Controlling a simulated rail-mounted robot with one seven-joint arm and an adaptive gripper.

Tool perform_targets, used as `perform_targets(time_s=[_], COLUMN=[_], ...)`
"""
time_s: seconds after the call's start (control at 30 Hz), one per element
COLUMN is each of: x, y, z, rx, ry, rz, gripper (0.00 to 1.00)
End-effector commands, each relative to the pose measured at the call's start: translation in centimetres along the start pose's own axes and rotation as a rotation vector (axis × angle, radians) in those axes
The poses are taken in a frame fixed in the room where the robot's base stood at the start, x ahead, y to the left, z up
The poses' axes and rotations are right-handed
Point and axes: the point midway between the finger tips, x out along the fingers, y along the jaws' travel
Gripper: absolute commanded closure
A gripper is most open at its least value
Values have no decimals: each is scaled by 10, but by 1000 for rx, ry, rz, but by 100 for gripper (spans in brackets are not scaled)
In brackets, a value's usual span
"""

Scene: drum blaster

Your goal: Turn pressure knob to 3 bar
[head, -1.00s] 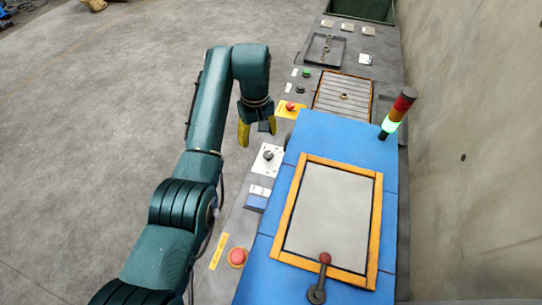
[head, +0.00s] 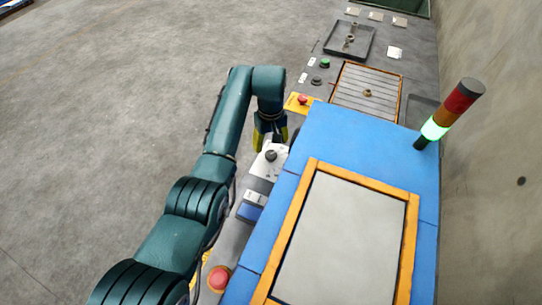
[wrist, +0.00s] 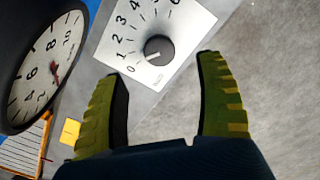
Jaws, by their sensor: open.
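The pressure knob (wrist: 158,50) is a dark round knob on a white plate (wrist: 187,20) numbered from 0 up to 6. A pale mark on the knob seems to point toward the 0 side. In the head view, the knob (head: 271,156) sits on its plate at the left side of the blue machine. My gripper (wrist: 163,68) is open and empty, with its yellow-green fingers apart. In the wrist view the knob appears just beyond the gap between the fingertips. In the head view my gripper (head: 270,138) is close to the knob's far side. I cannot tell any contact.
A round dark-rimmed gauge (wrist: 38,62) with a red needle is beside the plate. The blue machine housing (head: 350,135) rises right of the knob. A red button on yellow (head: 302,100) lies beyond; another red button (head: 219,278) is nearer. Open floor lies left.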

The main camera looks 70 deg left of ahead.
Motion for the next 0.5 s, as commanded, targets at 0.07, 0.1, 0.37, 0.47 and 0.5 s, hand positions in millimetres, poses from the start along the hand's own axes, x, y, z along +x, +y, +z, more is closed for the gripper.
perform_targets(time_s=[0.07,0.1,0.37,0.47,0.5], x=[24,34,70,72,72], y=[0,0,0,0,0], z=[1,0,0,0,0], rx=[0,0,0,0,0], ry=[-2,-2,0,1,1], rz=[-2,-2,0,1,1], gripper=[29,29,29,29,29])
